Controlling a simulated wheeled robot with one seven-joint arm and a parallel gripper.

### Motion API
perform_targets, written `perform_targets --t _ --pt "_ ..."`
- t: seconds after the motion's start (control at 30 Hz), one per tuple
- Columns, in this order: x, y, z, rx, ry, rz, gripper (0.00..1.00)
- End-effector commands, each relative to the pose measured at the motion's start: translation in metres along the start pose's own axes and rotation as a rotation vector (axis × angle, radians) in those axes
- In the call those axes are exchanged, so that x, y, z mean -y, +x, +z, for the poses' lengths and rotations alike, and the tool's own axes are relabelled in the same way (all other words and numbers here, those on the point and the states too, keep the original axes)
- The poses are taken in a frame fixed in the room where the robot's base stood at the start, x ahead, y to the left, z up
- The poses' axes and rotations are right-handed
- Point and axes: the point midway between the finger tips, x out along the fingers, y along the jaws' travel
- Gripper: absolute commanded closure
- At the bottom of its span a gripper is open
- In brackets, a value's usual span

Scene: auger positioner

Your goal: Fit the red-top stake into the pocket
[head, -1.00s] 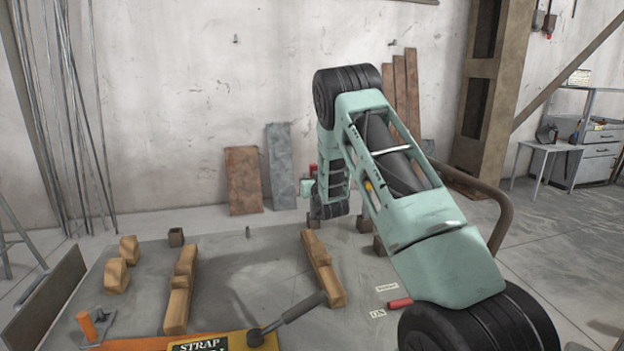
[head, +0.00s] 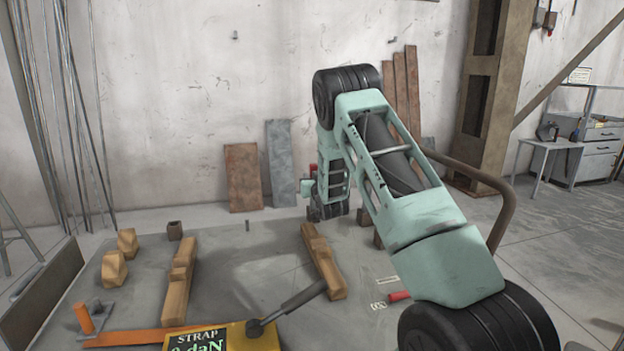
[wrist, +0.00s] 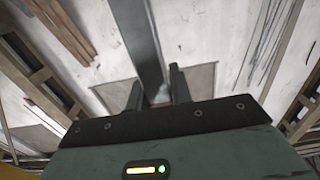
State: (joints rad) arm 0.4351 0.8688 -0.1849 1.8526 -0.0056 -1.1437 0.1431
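My gripper (wrist: 154,90) has its two dark fingers on either side of a long grey bar in the wrist view. The bar, which appears to be the stake (wrist: 140,40), runs up out of the top of the picture. A little red shows at its base between the fingers. In the head view my gripper is at the far end of the arm, mostly hidden by it, with a small red patch (head: 313,170) beside it. I cannot tell which is the task's pocket.
Wooden bunks (head: 322,262) and blocks lie on the grey deck (head: 245,285). A yellow strap gauge (head: 235,338) with a lever and an orange strap is at the front. Metal plates (head: 243,178) lean on the back wall. A curved brown pipe (head: 497,220) is right of my arm.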

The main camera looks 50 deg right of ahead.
Motion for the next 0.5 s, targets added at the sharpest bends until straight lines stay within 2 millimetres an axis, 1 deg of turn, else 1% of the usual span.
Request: perform_targets --t 0.03,0.07,0.37,0.5 --pt "0.000 0.000 -0.001 -0.001 0.000 0.000 0.64" --pt "0.000 0.000 -0.001 -0.001 0.000 0.000 0.55" --pt "0.000 0.000 -0.002 0.000 0.000 0.000 0.55" --pt "0.000 0.000 -0.015 -0.002 0.000 0.000 0.55"
